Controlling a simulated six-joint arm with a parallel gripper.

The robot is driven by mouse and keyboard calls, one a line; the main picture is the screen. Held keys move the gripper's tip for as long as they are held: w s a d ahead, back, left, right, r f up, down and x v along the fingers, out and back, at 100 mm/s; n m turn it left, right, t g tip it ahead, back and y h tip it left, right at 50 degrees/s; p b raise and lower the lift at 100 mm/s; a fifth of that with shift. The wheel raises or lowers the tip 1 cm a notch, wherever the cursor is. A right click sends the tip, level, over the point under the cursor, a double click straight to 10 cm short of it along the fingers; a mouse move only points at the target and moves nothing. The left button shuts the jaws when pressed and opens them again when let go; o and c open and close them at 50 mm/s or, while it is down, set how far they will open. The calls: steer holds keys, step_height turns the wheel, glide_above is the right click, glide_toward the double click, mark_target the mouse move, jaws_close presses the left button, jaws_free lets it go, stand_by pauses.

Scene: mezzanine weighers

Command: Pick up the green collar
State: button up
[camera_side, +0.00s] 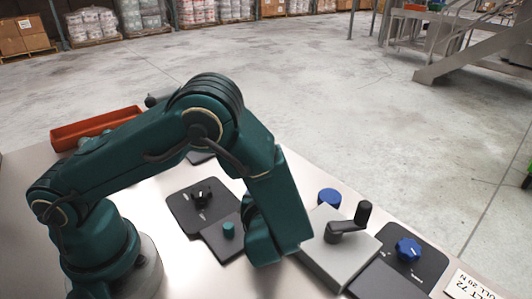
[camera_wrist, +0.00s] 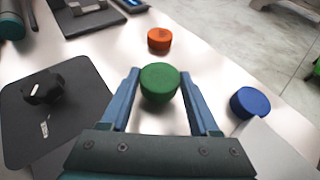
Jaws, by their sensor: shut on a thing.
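The green collar (camera_wrist: 160,82) is a short, round, solid-looking piece between the two blue fingers of my gripper (camera_wrist: 160,88) in the wrist view. The fingers are shut on its sides, near their tips. I cannot tell whether it still touches the pale bench top or is held just above it. In the side view my own arm hides the collar and the fingers.
A blue collar (camera_wrist: 250,102) lies right of my gripper, and an orange collar (camera_wrist: 159,39) beyond it. A dark plate with a black knob (camera_wrist: 43,87) is on the left. A grey box with a crank (camera_side: 345,250) and a blue knob (camera_side: 408,249) stand at the right. A red tray (camera_side: 95,127) is at the back left.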

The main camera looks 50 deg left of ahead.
steer(key=shift+r, duration=0.95)
steer(key=s+a+r, duration=0.5)
steer(key=a+r, duration=0.2)
steer(key=a, duration=0.3)
steer(key=w+d+r+m+t+h, duration=0.2)
steer(key=d+r+m+t+h, duration=0.15)
steer(key=d+r, duration=0.5)
steer(key=s+a+f+n+g+y, duration=0.2)
steer(key=a+f+n+g+y, duration=0.1)
steer(key=a+f, duration=0.5)
steer(key=shift+s+a+f+y, duration=0.25)
steer(key=shift+a+f+y, duration=0.1)
steer(key=shift+a, duration=0.1)
steer(key=shift+d+n, duration=0.1)
steer(key=shift+n, duration=0.15)
steer(key=w+d+f, duration=0.1)
steer(key=d+f, duration=0.1)
steer(key=d, duration=0.1)
steer(key=w+d+f, duration=0.2)
steer(key=d, duration=0.1)
steer(key=w+d+f, duration=0.2)
steer(key=d+f, duration=0.1)
steer(key=d, duration=0.1)
steer(key=shift+w+d, duration=0.1)
steer(key=shift+w, duration=0.15)
steer(key=shift+f, duration=1.8)
steer(key=shift+f, duration=0.1)
